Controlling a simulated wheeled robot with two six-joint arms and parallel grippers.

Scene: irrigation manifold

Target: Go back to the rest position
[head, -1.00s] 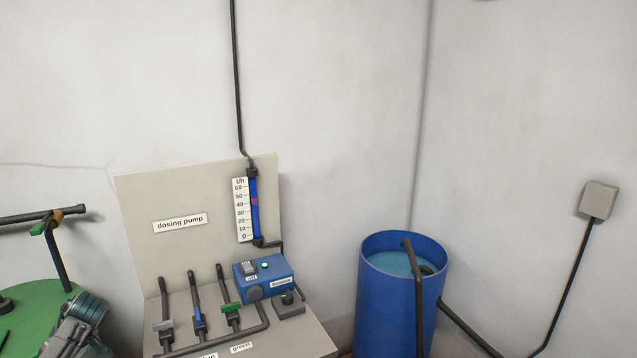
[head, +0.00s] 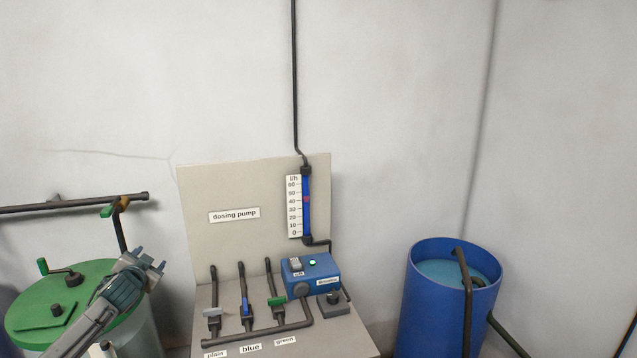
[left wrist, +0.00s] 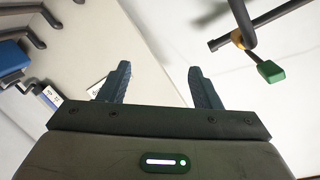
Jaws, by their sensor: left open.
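My left gripper (head: 147,262) is raised in front of the green-lidded tank at the lower left of the head view. In the left wrist view its two fingers (left wrist: 158,85) stand apart with nothing between them. The dosing pump board (head: 205,180) stands to its right, apart from it. The blue pump box (head: 312,272) on the bench shows a lit green lamp. My right gripper is not in view.
Three valves, plain (head: 214,312), blue (head: 246,308) and green (head: 277,301), stand on the bench. The green tank lid (head: 45,290) lies left. A wall pipe with a green-handled valve (head: 107,211) is above it. A blue barrel (head: 425,310) stands right.

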